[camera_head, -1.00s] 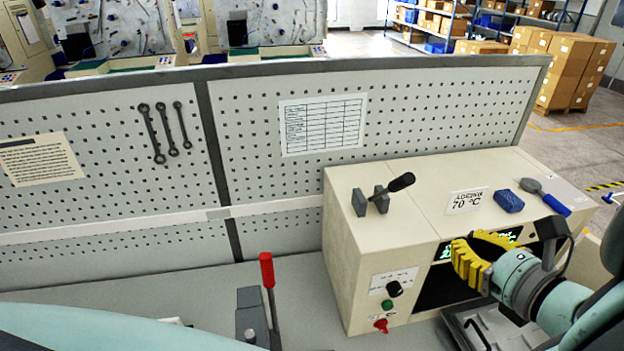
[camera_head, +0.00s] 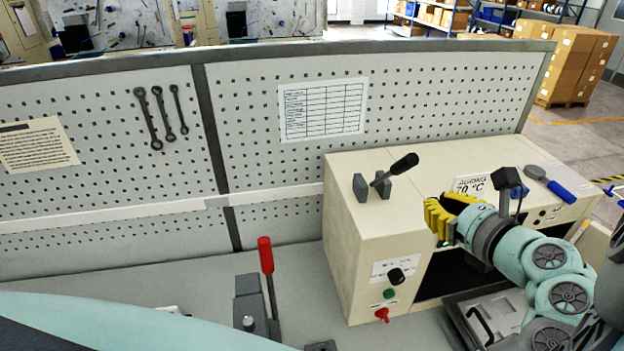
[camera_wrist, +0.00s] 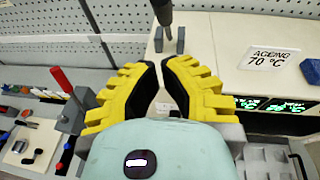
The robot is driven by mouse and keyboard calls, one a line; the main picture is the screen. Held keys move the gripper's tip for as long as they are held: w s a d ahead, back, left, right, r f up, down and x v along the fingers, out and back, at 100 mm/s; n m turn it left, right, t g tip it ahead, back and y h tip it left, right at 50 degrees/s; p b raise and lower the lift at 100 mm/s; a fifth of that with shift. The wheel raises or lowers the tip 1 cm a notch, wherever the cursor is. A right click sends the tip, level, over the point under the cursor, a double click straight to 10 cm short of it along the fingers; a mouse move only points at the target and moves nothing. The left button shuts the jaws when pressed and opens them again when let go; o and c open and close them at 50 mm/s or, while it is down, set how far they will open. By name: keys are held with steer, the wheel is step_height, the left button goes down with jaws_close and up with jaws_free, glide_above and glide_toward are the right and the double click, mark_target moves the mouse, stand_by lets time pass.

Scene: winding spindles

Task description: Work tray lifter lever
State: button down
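A lever with a black handle (camera_head: 404,163) stands between two grey brackets on top of the cream oven box (camera_head: 345,220). It leans up to the right in the head view. In the wrist view its dark handle (camera_wrist: 163,12) comes down from the top edge, beyond my fingertips. My gripper (camera_head: 432,208) has yellow ribbed fingers and is in front of the box, right of and lower than the lever in the head view. In the wrist view its fingertips (camera_wrist: 159,63) nearly meet, with a narrow gap and nothing held. No contact with the lever is seen.
A second lever with a red handle (camera_head: 266,255) stands on the bench left of the box. A blue-handled tool (camera_head: 560,190) lies on the box top. A black knob (camera_head: 396,276) and a red switch (camera_head: 382,314) are on its front. A pegboard (camera_head: 290,150) stands behind.

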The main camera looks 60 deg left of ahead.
mark_target(402, 169)
steer(key=a+r+p, duration=0.1)
steer(key=a+p, duration=0.5)
steer(key=p, duration=0.1)
steer(key=shift+w+r+p, duration=0.25)
steer(key=shift+w+p, duration=0.05)
steer(key=shift+w, duration=0.1)
steer(key=shift+w+f, duration=0.1)
steer(key=shift+w, duration=0.1)
